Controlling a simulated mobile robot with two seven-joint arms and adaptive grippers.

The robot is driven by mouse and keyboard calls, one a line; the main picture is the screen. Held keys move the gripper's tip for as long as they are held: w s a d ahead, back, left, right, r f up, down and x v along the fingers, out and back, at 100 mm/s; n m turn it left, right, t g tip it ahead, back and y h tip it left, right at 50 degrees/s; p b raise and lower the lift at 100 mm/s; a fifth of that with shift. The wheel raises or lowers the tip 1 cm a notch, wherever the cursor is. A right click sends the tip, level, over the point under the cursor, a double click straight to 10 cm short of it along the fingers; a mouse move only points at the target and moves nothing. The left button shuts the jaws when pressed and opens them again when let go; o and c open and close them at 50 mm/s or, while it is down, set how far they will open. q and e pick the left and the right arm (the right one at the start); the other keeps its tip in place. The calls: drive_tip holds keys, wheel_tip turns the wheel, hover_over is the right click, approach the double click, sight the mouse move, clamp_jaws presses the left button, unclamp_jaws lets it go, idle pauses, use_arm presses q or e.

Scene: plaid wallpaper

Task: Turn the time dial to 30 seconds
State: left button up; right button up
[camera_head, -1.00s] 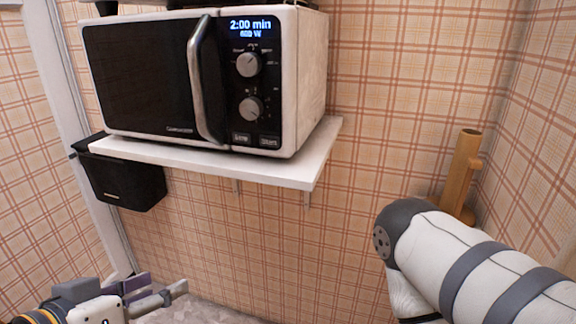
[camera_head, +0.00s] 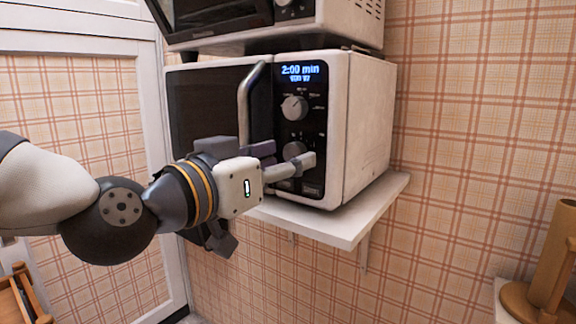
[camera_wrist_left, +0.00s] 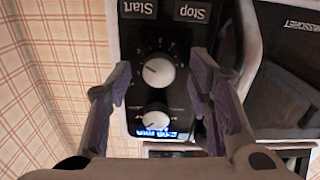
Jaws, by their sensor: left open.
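The white microwave (camera_head: 365,120) has a black control panel with two round knobs. The upper knob (camera_head: 294,107) and the lower knob (camera_head: 294,149) sit under a lit display (camera_head: 300,71) reading 2:00 min. I cannot tell for sure which knob is the time dial. My left gripper (camera_head: 287,158) is open and empty in front of the panel. In the left wrist view, which is upside down, its fingers (camera_wrist_left: 160,74) lie either side of the lower knob (camera_wrist_left: 158,70), apart from it. The upper knob (camera_wrist_left: 155,117) shows beyond. My right gripper is not in view.
The microwave stands on a white shelf (camera_head: 345,225), with another oven (camera_head: 300,30) above it. The curved door handle (camera_head: 246,105) juts out left of the panel. A wooden holder (camera_head: 550,265) stands at the lower right.

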use_arm(q)
drive_tip(key=shift+w+d+r, duration=0.1)
drive_tip(key=shift+w+d, duration=0.35)
drive_tip(key=shift+w, duration=0.1)
clamp_jaws()
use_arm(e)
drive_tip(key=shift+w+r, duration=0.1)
use_arm(q)
drive_tip(key=n, duration=0.1)
drive_tip(key=n+p, duration=0.1)
drive_tip(key=n, duration=0.1)
drive_tip(key=shift+s+r+n+p, duration=0.15)
drive_tip(key=shift+r+n+p, duration=0.05)
drive_tip(key=shift+n+p, duration=0.1)
drive_tip(key=n+p, duration=0.1)
drive_tip(key=n, duration=0.3)
drive_tip(key=shift+n, duration=0.3)
drive_tip(key=n+p, duration=0.1)
drive_tip(key=n, duration=0.3)
drive_tip(key=shift+f, duration=0.1)
drive_tip(key=shift+n, duration=2.7)
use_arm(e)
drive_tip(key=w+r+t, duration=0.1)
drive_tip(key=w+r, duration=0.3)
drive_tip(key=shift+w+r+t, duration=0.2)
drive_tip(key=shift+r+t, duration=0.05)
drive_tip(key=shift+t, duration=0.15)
